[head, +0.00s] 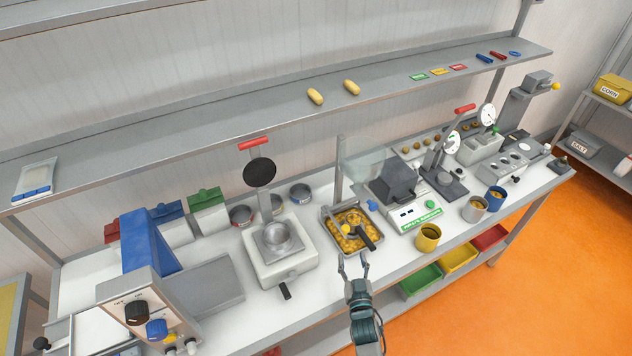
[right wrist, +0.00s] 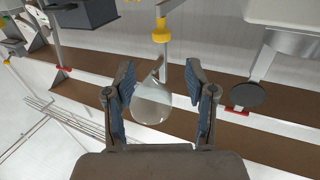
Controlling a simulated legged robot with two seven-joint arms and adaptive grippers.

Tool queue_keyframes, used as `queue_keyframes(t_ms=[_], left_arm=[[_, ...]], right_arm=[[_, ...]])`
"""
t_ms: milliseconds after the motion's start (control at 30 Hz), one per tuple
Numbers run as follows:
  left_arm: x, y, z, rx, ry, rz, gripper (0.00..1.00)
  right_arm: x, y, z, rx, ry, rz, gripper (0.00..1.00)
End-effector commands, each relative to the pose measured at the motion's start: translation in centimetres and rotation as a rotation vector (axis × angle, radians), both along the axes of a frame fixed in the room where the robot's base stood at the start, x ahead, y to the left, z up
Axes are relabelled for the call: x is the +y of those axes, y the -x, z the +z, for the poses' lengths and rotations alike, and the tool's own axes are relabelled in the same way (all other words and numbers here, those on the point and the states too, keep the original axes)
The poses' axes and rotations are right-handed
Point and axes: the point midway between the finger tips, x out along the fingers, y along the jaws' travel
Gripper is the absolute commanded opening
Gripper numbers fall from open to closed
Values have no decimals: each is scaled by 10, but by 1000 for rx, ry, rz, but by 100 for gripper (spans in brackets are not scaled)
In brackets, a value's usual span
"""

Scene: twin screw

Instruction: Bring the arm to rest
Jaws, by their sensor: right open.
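My right gripper (head: 352,262) is open and empty in the head view, at the table's front edge, just in front of a metal tray (head: 328,222) of yellow pieces. A tool with a dark handle (head: 366,238) lies across the tray. In the right wrist view the two blue-padded fingers of the right gripper (right wrist: 165,90) stand wide apart. A clear rounded piece (right wrist: 152,104) and a post with a yellow collar (right wrist: 161,36) show between and beyond them, seemingly not gripped. My left gripper is not in view.
A press (head: 281,255) with a raised red handle stands left of the tray. A scale (head: 405,208) and a clear shield (head: 362,165) stand right and behind. A yellow cup (head: 428,238) sits near the front edge. Coloured bins (head: 421,280) hang below. The orange floor in front looks clear.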

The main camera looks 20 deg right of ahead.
Motion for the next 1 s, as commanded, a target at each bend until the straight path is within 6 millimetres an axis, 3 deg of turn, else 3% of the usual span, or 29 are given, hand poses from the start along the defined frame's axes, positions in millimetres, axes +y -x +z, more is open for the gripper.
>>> queue_keyframes(t_ms=[200,367,500,600,1000], left_arm=[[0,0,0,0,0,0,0],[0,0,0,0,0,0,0],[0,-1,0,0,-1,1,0],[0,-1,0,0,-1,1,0],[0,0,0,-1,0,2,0]], right_arm=[[-2,3,-5,41,-8,0,56],[5,24,-36,282,-50,21,56],[30,65,-71,584,-85,96,56],[46,94,-86,747,-91,152,56],[95,210,-110,1253,-57,389,56]])
